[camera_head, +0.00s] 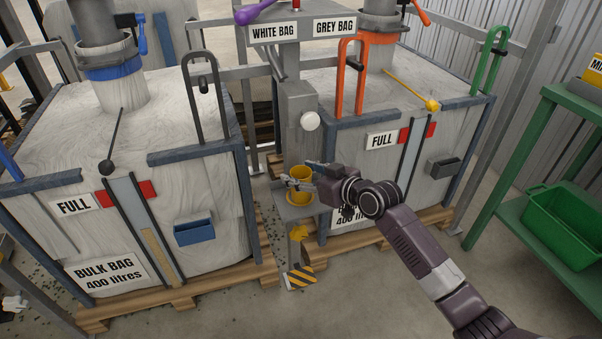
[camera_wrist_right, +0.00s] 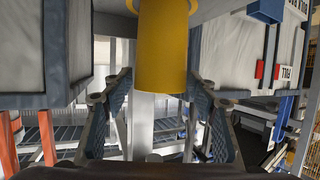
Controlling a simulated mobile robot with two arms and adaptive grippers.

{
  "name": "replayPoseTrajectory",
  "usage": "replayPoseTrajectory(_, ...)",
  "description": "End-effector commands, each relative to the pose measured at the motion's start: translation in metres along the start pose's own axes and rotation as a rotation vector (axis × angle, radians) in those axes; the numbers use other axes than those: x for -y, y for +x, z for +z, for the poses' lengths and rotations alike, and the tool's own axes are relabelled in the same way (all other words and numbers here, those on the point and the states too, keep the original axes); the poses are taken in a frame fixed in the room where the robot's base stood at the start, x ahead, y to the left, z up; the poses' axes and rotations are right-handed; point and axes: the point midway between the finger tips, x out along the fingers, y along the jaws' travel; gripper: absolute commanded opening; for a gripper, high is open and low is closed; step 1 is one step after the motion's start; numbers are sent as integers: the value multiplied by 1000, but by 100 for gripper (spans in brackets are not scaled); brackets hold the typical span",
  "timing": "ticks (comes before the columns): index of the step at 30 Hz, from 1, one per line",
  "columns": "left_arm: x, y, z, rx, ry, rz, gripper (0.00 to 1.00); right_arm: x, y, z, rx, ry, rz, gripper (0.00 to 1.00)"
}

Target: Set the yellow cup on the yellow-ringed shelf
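The yellow cup (camera_head: 300,173) stands upright on the small grey yellow-ringed shelf (camera_head: 285,208) on the post between the two bulk bags. Its base appears to be within the yellow ring. My right gripper (camera_head: 291,173) reaches in from the right, with a finger on each side of the cup. In the right wrist view, which is upside down, the cup (camera_wrist_right: 162,50) lies between the spread fingertips of the gripper (camera_wrist_right: 160,85), with a gap on each side. The gripper looks open. I cannot make out my left gripper in the head view.
A left bulk bag (camera_head: 60,135) and a right bulk bag (camera_head: 300,85) flank the post. A striped yellow-black plate (camera_head: 300,277) is at the post's foot. A green rack (camera_head: 540,110) with a green bin (camera_head: 570,222) stands at the right.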

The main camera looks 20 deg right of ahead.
Motion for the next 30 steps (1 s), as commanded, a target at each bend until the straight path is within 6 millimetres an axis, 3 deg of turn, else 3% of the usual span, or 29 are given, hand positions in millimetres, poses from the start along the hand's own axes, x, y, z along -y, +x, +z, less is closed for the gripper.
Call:
replayPoseTrajectory(11, 0, -1, 0, -1, 0, 0, 40, 0, -1, -2, 0, 0, 0, 59)
replayPoseTrajectory(13, 0, 0, -1, -4, 0, 1, 40, -1, -9, -2, 1, -2, 1, 59)
replayPoseTrajectory(17, 0, 21, 8, 14, 2, 1, 40, 0, -32, -2, 3, -4, 1, 59)
replayPoseTrajectory(24, -2, 46, 22, 29, 5, 4, 40, 0, -86, -1, 4, -3, 1, 59)
replayPoseTrajectory(30, -3, 58, 28, 34, 6, 5, 40, 0, -112, -2, 1, -1, 0, 59)
